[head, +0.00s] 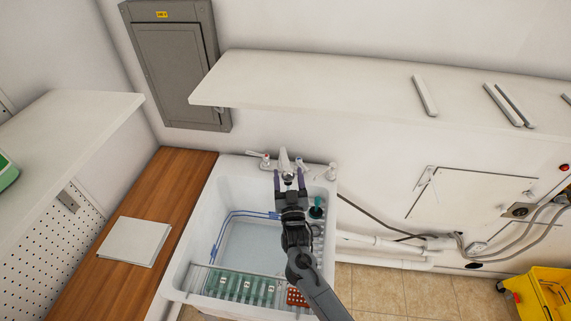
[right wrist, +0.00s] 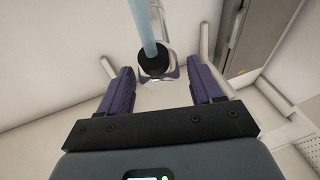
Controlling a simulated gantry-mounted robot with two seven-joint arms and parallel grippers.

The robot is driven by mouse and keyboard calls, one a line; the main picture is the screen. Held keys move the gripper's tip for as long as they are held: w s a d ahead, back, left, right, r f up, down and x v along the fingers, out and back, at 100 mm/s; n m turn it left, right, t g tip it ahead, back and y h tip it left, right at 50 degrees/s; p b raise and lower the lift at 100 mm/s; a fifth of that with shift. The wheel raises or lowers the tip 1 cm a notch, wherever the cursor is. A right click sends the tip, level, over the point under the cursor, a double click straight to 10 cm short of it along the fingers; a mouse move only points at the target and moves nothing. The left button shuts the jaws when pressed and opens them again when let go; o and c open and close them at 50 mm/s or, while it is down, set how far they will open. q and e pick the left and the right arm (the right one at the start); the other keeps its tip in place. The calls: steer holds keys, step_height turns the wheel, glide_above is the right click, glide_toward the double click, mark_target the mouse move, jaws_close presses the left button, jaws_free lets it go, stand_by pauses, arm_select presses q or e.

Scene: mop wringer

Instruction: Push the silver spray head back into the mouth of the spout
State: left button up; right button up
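The faucet's white-silver spout (head: 284,160) stands at the back rim of the sink. The silver spray head (head: 288,177) shows small at the spout's front end; I cannot tell how far it sits out of the mouth. My right gripper (head: 289,174) reaches up to it, one purple finger on each side. In the right wrist view, the spray head's round black face (right wrist: 152,60) with a silver rim lies beyond and between the fingers of the right gripper (right wrist: 159,76). The fingers are wide apart, with gaps on both sides. My left gripper is out of view.
The sink basin (head: 175,270) holds a rack with green pieces (head: 240,286). Faucet handles (head: 264,160) (head: 332,171) flank the spout. A teal-handled thing (head: 317,208) stands right of my gripper. A pale blue bar (right wrist: 141,22) runs up from the black face. A shelf (head: 330,85) hangs above.

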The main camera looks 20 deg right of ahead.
steer(key=shift+o, duration=0.6)
steer(key=shift+s+a+f, duration=0.2)
steer(key=shift+s+f, duration=0.05)
steer(key=shift+s, duration=0.25)
steer(key=s+a+n+g+y+p, duration=0.1)
steer(key=s+n+g+y+p, duration=0.2)
steer(key=s+g, duration=0.5)
steer(key=s+a+f+n+g+y+p, duration=0.1)
steer(key=s+g+y+p, duration=0.3)
steer(key=s, duration=2.6)
steer(key=a+n+g, duration=0.1)
steer(key=g, duration=0.3)
steer(key=shift+s+a+f+n+p, duration=0.2)
steer(key=shift+a+f+n+p, duration=0.1)
steer(key=shift+n+p, duration=0.1)
